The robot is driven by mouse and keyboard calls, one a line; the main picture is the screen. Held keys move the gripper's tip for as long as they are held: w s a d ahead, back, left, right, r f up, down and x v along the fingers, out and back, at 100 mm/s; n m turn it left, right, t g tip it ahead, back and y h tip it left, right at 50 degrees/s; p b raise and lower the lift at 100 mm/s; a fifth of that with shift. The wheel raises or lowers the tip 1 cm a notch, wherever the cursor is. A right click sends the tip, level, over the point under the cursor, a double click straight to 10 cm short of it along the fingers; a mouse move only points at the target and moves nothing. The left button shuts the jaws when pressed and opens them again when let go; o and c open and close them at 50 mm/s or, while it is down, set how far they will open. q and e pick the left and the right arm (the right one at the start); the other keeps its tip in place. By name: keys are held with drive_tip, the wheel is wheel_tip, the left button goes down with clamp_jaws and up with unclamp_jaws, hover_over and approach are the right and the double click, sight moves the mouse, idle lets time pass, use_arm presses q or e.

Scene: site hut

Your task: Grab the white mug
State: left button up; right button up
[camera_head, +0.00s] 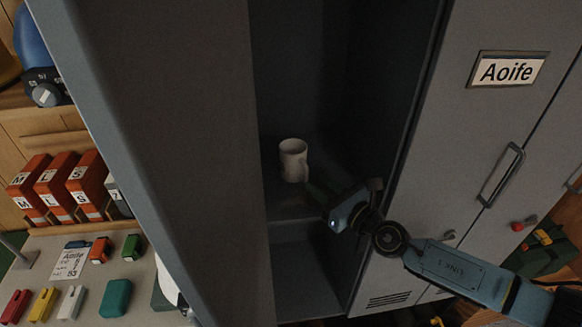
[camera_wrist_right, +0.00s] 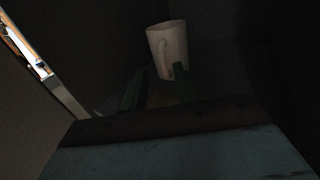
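The white mug (camera_head: 293,161) stands upright on a shelf (camera_head: 286,206) inside a dark open locker. My right gripper (camera_head: 314,190) reaches into the locker from the right, close to the mug's lower right side. In the right wrist view the mug (camera_wrist_right: 168,48) is just beyond the fingertips, with its handle on the side towards me. The two fingers (camera_wrist_right: 157,82) are apart, with a gap between them and nothing seen held. The right fingertip overlaps the mug's lower edge in that view; I cannot tell whether it touches. My left gripper is not in view.
The locker's left wall (camera_head: 185,130) is close on the left. A closed door labelled Aoife (camera_head: 509,70) with a handle (camera_head: 502,175) stands right. At left, a worktop (camera_head: 60,238) holds small coloured blocks, with orange boxes (camera_head: 57,188) behind. The shelf around the mug looks clear.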

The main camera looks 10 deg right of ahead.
sight(307, 174)
drive_tip(key=shift+x, duration=2.7)
drive_tip(key=shift+d+r, duration=0.1)
drive_tip(key=shift+d, duration=0.05)
drive_tip(key=shift+c, duration=0.4)
clamp_jaws()
drive_tip(key=shift+w+r, duration=0.1)
